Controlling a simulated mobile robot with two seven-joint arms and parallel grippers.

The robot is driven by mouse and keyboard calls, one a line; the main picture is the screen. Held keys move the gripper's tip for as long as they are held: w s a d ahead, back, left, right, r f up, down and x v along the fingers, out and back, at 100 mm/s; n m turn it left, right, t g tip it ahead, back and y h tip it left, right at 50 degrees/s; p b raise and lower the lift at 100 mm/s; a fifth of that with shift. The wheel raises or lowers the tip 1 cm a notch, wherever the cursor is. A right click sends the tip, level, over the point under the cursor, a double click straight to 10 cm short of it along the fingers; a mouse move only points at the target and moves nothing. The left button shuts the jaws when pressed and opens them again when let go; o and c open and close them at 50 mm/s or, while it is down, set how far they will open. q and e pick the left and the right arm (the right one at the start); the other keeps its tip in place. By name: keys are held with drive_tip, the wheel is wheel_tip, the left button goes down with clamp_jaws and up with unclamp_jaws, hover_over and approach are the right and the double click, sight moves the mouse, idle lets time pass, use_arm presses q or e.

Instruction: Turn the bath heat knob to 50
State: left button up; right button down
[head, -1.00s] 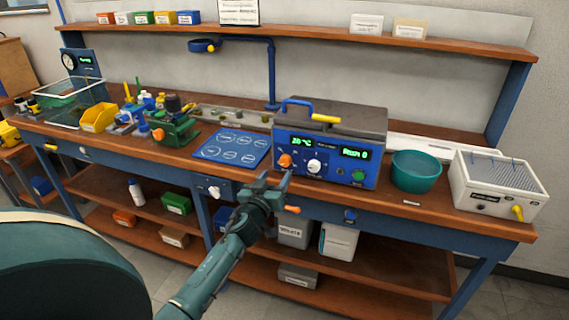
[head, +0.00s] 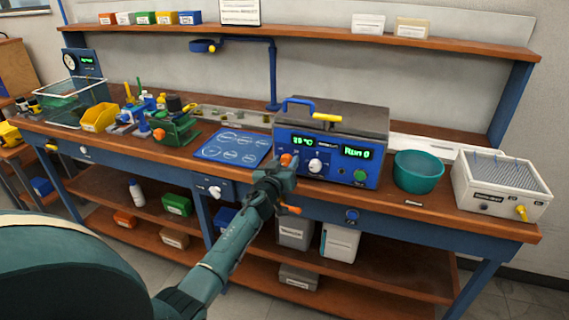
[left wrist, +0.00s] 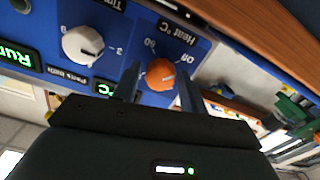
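The orange heat knob (head: 286,160) is on the front of the blue bath unit (head: 325,180), below a green display (head: 303,142) that seems to read 20 °C. In the left wrist view the heat knob (left wrist: 158,72) sits below the "Heat °C" label, with "50" and "Off" marks around it. My left gripper (head: 281,174) is right at the knob. In the left wrist view its fingers (left wrist: 158,84) are open, one on each side of the knob. I cannot tell whether they touch it. My right gripper is not in view.
A white knob (head: 315,166) and a green button (head: 360,175) are on the same panel. A teal bowl (head: 417,170) and a white box unit (head: 500,188) stand to the right. A blue marked mat (head: 232,147) lies to the left.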

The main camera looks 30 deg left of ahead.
use_arm(q)
drive_tip(key=c, duration=0.7)
